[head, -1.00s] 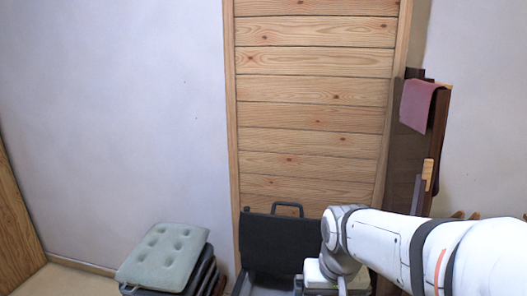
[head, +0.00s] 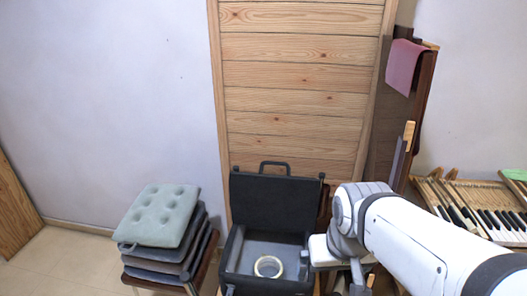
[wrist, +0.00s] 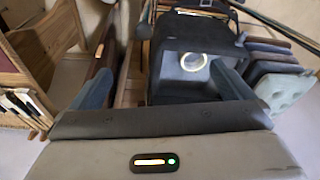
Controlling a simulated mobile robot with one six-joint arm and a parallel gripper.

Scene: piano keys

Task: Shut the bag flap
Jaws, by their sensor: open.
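The dark bag (head: 228,262) stands open in the head view, below the wooden panel. Its flap (head: 275,203) is raised upright at the back, with a handle (head: 274,165) on its top edge. A pale ring (head: 268,266) lies inside the bag. In the wrist view the open bag (wrist: 165,75) and the ring (wrist: 194,61) show between and beyond the two bluish fingers of my gripper (wrist: 162,70). The fingers are wide apart with nothing between them. In the head view my arm reaches to the bag's right side, and my fingertips are not clearly visible.
A stack of cushions (head: 162,215) stands on a stool left of the bag. A wooden frame with a red cloth (head: 404,66) stands behind my arm. Piano keys (head: 490,222) lie at the right. The wooden panel (head: 295,100) is close behind the bag.

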